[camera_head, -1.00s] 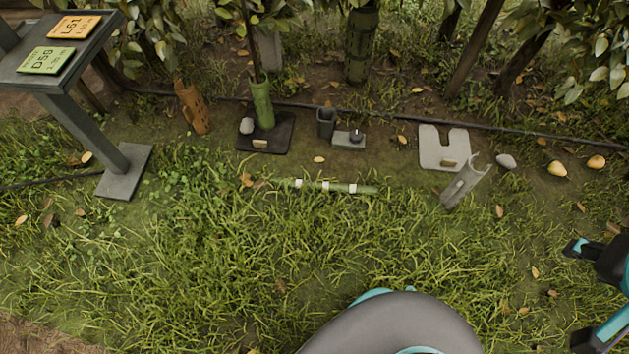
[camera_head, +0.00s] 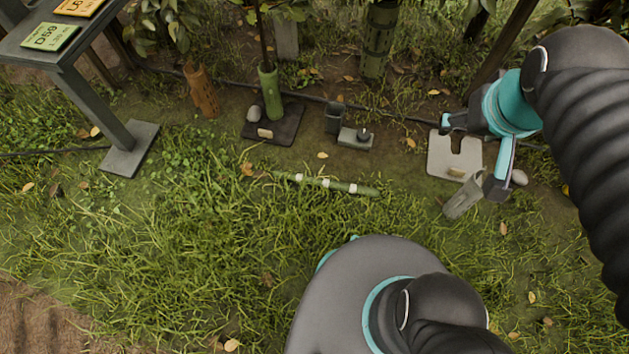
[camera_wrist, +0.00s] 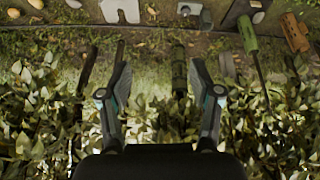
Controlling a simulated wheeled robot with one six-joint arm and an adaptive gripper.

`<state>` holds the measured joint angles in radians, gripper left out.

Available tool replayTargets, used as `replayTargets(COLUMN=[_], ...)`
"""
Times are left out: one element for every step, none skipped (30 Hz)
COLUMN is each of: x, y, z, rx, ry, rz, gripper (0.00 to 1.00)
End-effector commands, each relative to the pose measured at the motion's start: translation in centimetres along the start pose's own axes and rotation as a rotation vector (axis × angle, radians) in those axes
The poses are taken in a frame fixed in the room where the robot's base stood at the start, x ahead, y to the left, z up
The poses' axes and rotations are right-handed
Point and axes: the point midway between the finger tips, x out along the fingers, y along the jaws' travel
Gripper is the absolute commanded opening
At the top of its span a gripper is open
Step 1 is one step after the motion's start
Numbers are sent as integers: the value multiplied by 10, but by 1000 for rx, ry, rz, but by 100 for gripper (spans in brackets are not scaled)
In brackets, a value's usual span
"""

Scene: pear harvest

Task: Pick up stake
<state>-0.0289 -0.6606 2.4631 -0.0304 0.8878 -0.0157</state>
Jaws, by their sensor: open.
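The stake (camera_head: 327,184) is a thin green rod with white bands. It lies nearly level in the grass in the middle of the head view, with grass over its ends. My gripper (camera_head: 472,155) is open and empty, up and to the right of the stake and well apart from it. The two spread fingers of my gripper (camera_wrist: 160,66) also show in the wrist view, with nothing between them. I do not see the stake in the wrist view.
A pale notched plate (camera_head: 440,158) and a grey half-tube (camera_head: 461,202) are near my gripper. A grey cup (camera_head: 333,117), a small block (camera_head: 355,138) and a dark mat (camera_head: 283,127) lie behind the stake. A sign stand (camera_head: 97,103) is at left. Grass before the stake is clear.

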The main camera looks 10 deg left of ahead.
Motion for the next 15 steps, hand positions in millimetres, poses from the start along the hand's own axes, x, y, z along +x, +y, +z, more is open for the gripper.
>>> replayTargets(x=[9, 14, 22, 28, 34, 43, 50, 57, 67, 74, 82, 93, 101, 110, 122], y=[-3, -5, -8, -10, -13, -16, -19, -22, -27, -30, -33, -38, -42, -46, -51], z=[-8, -13, -21, -26, -31, -38, -43, -49, -55, -60, -64, -69, -73, -77, -81], rx=[-34, -57, -91, -118, -143, -179, -206, -232, -267, -293, -320, -354, -381, -408, -442], ry=[-23, -36, -53, -67, -81, -98, -111, -123, -139, -151, -165, -181, -194, -205, -221], rz=[0, 1, 2, 3, 4, 5, 6, 6, 7, 9, 9, 10, 11, 10, 11], gripper=[64, 64, 64, 64, 64, 64, 64, 64, 64, 64, 64, 64, 64, 64, 64])
